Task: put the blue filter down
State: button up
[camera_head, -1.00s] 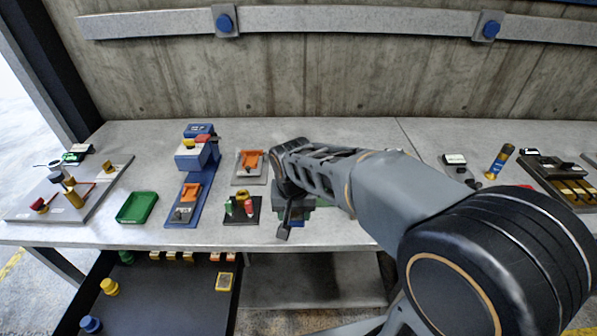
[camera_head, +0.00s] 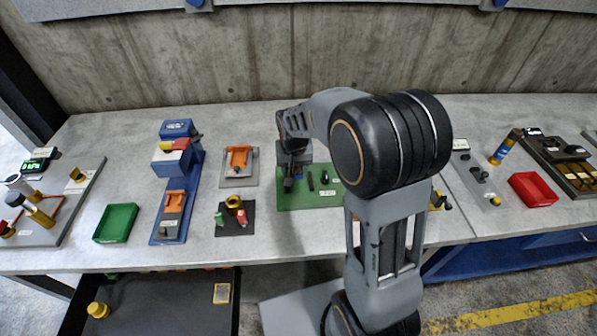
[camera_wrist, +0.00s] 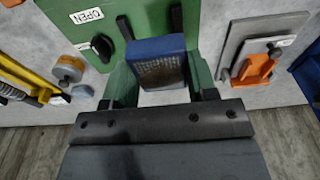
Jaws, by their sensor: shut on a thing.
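The blue filter (camera_wrist: 160,62), a blue block with a brown mesh face, is in my gripper (camera_wrist: 160,80) in the wrist view. My gripper is shut on it, with a green piece on each side of the block. In the head view my gripper (camera_head: 291,178) is low over the left part of a green board (camera_head: 325,199), and only a bit of blue shows beside it. The board's OPEN label and black handles show in the wrist view. I cannot tell whether the filter touches the board.
Left of the board are an orange part on a grey plate (camera_head: 239,181), a black plate with small coloured parts (camera_head: 236,222), a blue machine (camera_head: 180,150) and a green tray (camera_head: 117,222). A red tray (camera_head: 532,188) is at right. An open drawer (camera_head: 160,310) is below the bench.

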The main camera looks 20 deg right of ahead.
jog(key=w+f, duration=0.1)
jog(key=w+d+f, duration=0.1)
jog(key=f, duration=0.1)
jog(key=w+d+f, duration=0.1)
jog(key=shift+d+f+p, duration=0.1)
jog(key=shift+f+p, duration=0.3)
jog(key=shift+w+f, duration=0.1)
jog(key=shift+f, duration=1.5)
